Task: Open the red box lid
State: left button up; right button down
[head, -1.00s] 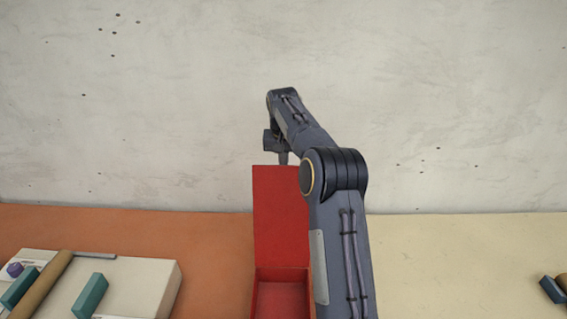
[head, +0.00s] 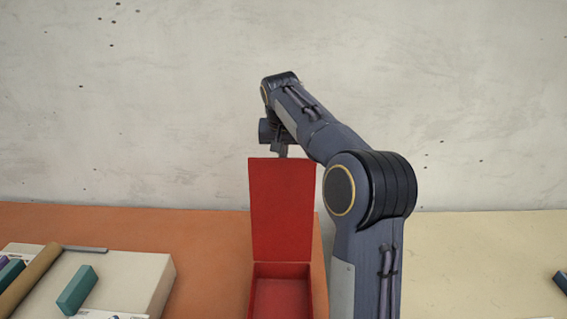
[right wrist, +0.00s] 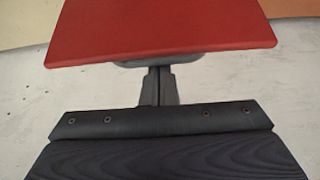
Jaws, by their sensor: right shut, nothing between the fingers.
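The red box (head: 281,291) stands on the table in the middle of the head view, with its inside showing empty where I can see it. Its red lid (head: 281,209) stands upright at the box's back edge, so the box is open. My right gripper (head: 281,152) is at the lid's top edge, its fingertips partly hidden behind it. In the right wrist view the gripper (right wrist: 160,75) is shut and empty, close by the lid (right wrist: 160,28); I cannot tell whether they touch. My left gripper is not in view.
A pale board (head: 135,280) with a teal block (head: 77,290) and a tan roller (head: 30,281) lies at the left. The orange tabletop (head: 205,250) between board and box is clear.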

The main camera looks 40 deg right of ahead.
jog(key=shift+s+a+r, duration=0.1)
jog(key=shift+s+a, duration=0.15)
jog(key=shift+s, duration=0.1)
jog(key=shift+w+d, duration=0.1)
jog(key=shift+a+r, duration=0.2)
jog(key=shift+r, duration=0.25)
jog(key=v, duration=0.7)
jog(key=shift+f+p, duration=0.15)
jog(key=shift+p, duration=0.15)
jog(key=shift+s, duration=0.3)
